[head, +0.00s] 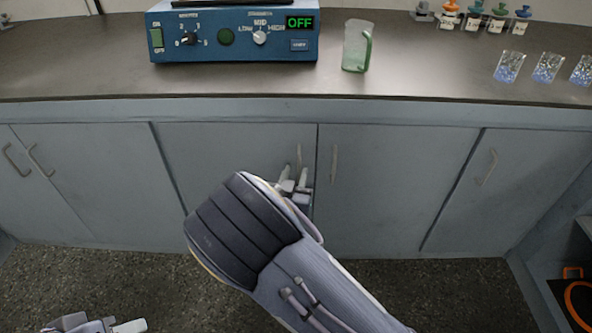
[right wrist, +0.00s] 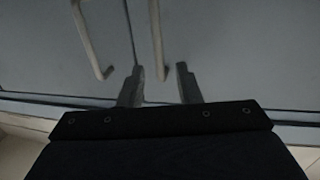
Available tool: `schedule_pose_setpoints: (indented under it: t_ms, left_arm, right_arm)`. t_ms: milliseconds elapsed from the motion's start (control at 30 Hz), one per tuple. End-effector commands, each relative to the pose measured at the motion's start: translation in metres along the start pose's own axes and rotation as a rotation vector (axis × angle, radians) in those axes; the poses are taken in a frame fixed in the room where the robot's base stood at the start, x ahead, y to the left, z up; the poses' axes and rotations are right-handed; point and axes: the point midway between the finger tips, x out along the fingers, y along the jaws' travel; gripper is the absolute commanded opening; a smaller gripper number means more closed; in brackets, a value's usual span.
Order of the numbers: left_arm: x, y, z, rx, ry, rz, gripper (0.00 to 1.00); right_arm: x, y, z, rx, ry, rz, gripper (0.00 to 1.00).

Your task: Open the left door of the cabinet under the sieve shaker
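The blue-grey left door (head: 225,145) of the cabinet under the sieve shaker (head: 235,48) is shut. Its upright metal handle (head: 299,156) is near the door's right edge. My right gripper (head: 294,178) is at the lower part of this handle, its fingers apart. In the right wrist view, a handle (right wrist: 157,40) runs between the two open fingers (right wrist: 158,82), with visible gaps beside it. My own forearm hides the lower part of the door. My left gripper (head: 95,325) is only partly in view at the bottom left, away from the cabinet.
The neighbouring right door (head: 390,185) is shut, and its handle (head: 333,163) is close to the right gripper. A jug (head: 357,46) and several small glasses (head: 510,67) stand on the dark counter (head: 430,75). The speckled floor (head: 430,290) in front looks clear.

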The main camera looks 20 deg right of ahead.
Motion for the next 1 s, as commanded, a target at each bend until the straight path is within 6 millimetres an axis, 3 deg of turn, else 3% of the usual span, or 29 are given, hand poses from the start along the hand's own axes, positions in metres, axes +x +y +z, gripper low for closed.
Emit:
schedule_pose_setpoints:
  t_ms: [200,533,800,1000]
  left_arm:
    - [0.006,-0.003,0.003,0.0,0.0,0.0,0.36]
    - [0.007,-0.003,0.003,0.0,0.0,0.0,0.36]
    - [0.007,-0.003,0.003,0.0,0.0,0.0,0.36]
    - [0.007,-0.003,0.003,0.0,0.0,0.0,0.36]
  right_arm:
    - [0.027,0.0,0.001,0.002,-0.001,0.001,0.31]
    - [0.032,0.0,0.0,0.0,-0.001,-0.001,0.31]
    - [0.032,0.0,0.0,0.0,-0.002,-0.001,0.0]
    - [0.032,0.0,0.0,0.0,-0.002,-0.001,0.0]
